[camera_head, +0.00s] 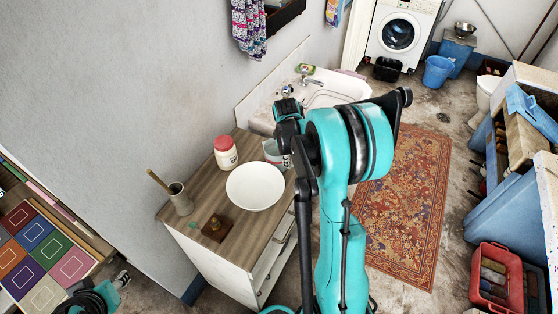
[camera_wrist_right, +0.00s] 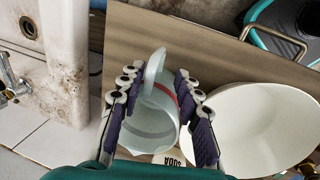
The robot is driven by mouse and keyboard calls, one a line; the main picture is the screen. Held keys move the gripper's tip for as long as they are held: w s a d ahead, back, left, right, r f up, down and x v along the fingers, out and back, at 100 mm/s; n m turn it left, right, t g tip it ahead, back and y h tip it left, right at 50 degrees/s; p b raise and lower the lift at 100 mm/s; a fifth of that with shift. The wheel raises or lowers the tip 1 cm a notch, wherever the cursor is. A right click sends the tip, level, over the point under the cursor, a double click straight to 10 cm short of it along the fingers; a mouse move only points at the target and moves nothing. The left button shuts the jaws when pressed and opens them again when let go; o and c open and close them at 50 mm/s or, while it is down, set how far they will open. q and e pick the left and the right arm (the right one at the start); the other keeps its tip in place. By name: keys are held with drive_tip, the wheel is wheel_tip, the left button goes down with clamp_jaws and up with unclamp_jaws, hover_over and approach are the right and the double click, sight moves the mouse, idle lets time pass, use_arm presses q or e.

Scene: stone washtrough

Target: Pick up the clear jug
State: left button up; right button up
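The clear jug (camera_wrist_right: 150,122) stands on the wooden counter between the two purple-padded fingers of my right gripper (camera_wrist_right: 157,80) in the right wrist view. Its handle points up between the fingertips, and a red band shows on its side. The fingers are spread, with one on each side of the jug; I cannot tell whether either touches it. In the head view the jug (camera_head: 271,150) is partly hidden behind my right arm, between the red-lidded jar and the sink. Part of my left arm shows at the lower left, and its gripper (camera_head: 122,279) is too small to read.
A white bowl (camera_head: 255,186) stands close beside the jug. A red-lidded jar (camera_head: 225,152), a pot with a wooden handle (camera_head: 180,199) and a small brown block (camera_head: 216,228) share the counter (camera_head: 205,180). The sink (camera_head: 335,92) lies beyond the jug.

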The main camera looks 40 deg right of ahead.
drive_tip(key=b+x, duration=0.1)
drive_tip(key=x, duration=0.3)
drive_tip(key=shift+r, duration=0.1)
clamp_jaws()
